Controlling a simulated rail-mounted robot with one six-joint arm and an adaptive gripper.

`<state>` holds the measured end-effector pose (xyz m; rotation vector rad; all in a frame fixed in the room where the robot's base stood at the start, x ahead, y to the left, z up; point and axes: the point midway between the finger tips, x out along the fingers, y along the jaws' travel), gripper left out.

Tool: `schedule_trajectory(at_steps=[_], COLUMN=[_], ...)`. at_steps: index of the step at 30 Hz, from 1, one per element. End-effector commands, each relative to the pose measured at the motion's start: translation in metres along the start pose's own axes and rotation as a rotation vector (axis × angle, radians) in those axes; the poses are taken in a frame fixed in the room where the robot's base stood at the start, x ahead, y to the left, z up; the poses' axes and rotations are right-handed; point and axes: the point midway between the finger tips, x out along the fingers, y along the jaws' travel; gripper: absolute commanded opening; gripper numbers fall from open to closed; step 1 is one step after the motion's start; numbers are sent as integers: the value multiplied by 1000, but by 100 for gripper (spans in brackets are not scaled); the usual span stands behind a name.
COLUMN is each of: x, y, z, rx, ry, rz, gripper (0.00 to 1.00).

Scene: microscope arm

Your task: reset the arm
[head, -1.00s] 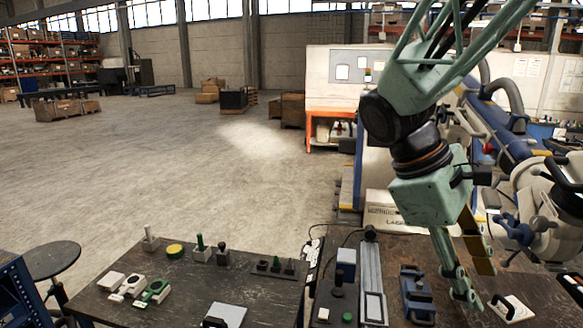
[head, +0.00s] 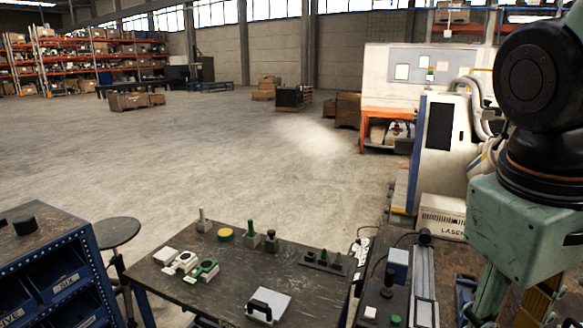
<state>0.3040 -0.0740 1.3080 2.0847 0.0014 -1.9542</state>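My arm fills the right edge of the view, with a large dark joint and a pale green block below it. My gripper (head: 512,294) hangs down under that block at the bottom right. One green finger part and one yellowish part show, but the frame's lower edge cuts off the fingertips. I cannot tell whether it is open or shut, or whether it holds anything. It appears in front of the right-hand workbench (head: 380,262), which it partly hides.
A dark table (head: 222,285) at bottom centre carries green and white parts, a yellow disc (head: 226,234) and a white plate with a black handle (head: 268,306). A blue bin cabinet (head: 62,280) and a stool (head: 117,232) stand left. The floor (head: 200,150) behind is largely clear.

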Motion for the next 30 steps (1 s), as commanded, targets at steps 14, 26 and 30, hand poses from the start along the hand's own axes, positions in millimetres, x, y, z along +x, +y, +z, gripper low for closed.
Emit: schedule_trajectory(at_steps=[14,26,30], x=[-4,-8,-8], y=[-57,-78,-79], z=[12,16,16], rx=[163,232,234], ry=[199,275,277], rz=[-108,-162,-163], gripper=[40,40,40])
